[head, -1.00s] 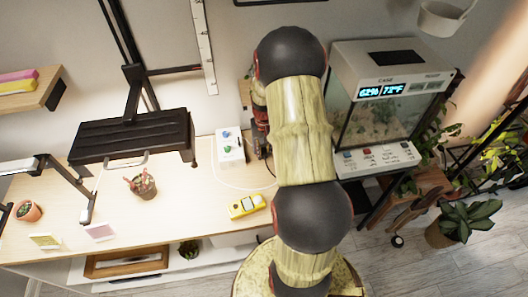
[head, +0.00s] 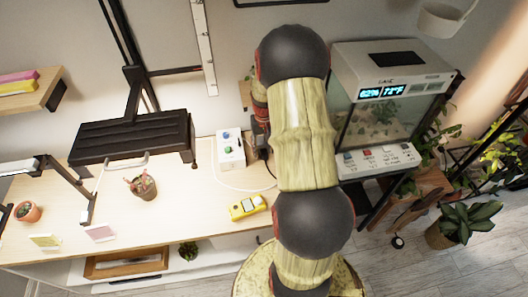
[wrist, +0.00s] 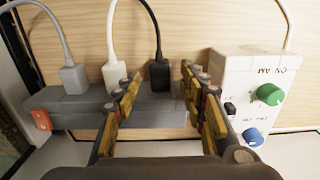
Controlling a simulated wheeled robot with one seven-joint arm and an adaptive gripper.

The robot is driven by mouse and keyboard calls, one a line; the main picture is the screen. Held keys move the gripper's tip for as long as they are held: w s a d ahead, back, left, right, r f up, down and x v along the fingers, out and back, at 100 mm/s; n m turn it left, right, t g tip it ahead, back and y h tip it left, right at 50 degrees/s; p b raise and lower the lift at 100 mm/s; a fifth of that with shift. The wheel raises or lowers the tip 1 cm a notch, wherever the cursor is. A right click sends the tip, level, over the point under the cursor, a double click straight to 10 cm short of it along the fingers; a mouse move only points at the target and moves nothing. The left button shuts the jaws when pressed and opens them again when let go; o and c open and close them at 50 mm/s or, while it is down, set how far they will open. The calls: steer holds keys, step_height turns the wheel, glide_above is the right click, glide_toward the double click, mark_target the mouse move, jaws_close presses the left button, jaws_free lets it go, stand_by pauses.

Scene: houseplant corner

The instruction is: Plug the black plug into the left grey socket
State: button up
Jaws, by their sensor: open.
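A black plug (wrist: 159,73) with a black cord stands upright at the right part of a grey power strip (wrist: 72,106) in the wrist view. I cannot tell how deep it sits. A white plug (wrist: 116,75) and a grey plug (wrist: 74,78) stand in the strip to its left. My gripper (wrist: 161,80) is open, one finger to each side of the black plug, with no clear grip on it. The fingers hide part of the strip, and I cannot make out an empty left grey socket. In the head view my arm hides the gripper.
A white box with green and blue knobs (wrist: 252,93) stands close right of my fingers; it also shows in the head view (head: 230,149). A yellow device (head: 247,206) lies on the desk (head: 190,215). A glass terrarium (head: 385,118) stands to the right.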

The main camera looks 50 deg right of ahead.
step_height(320, 180, up, 10)
stand_by(0.3)
steer(key=shift+a+f, duration=0.1)
steer(key=s+a+r+n+t, duration=0.2)
steer(key=a+r, duration=0.4)
steer(key=a, duration=0.5)
steer(key=s+a+r+n+t, duration=0.1)
steer(key=s+a+r+n, duration=0.2)
steer(key=a, duration=0.9)
steer(key=s+a+r+n+t, duration=0.2)
steer(key=s+a+r, duration=0.4)
steer(key=a+r, duration=0.5)
steer(key=shift+s+a+r+n+t, duration=0.2)
steer(key=shift+a+n+t, duration=0.1)
steer(key=shift+a+n, duration=0.2)
steer(key=shift+a, duration=0.1)
